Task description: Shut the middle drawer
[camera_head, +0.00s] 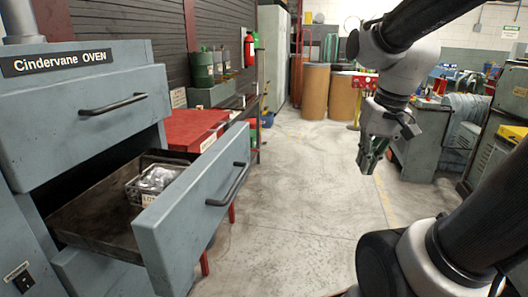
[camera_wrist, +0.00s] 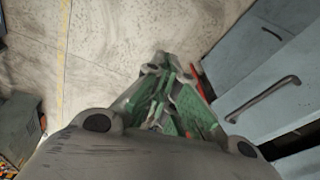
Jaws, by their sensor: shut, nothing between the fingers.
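The middle drawer (camera_head: 196,222) of the grey-blue Cindervane oven cabinet stands pulled far out, with a dark bar handle (camera_head: 229,184) on its front. A wire basket (camera_head: 150,184) with clear wrapped contents sits inside it, its label partly hidden by the drawer front. My gripper (camera_head: 374,160) hangs in the air to the right of the drawer, apart from it, pointing down. Its green-padded fingers are shut and empty. In the wrist view my gripper (camera_wrist: 165,60) is over bare floor, and a drawer handle (camera_wrist: 265,98) shows at the right.
The upper drawer (camera_head: 85,110) above is closed. A red table (camera_head: 196,128) stands behind the open drawer. Concrete floor (camera_head: 290,215) lies clear between the drawer and my arm. Brown drums (camera_head: 315,92) and a green machine (camera_head: 420,145) stand farther off.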

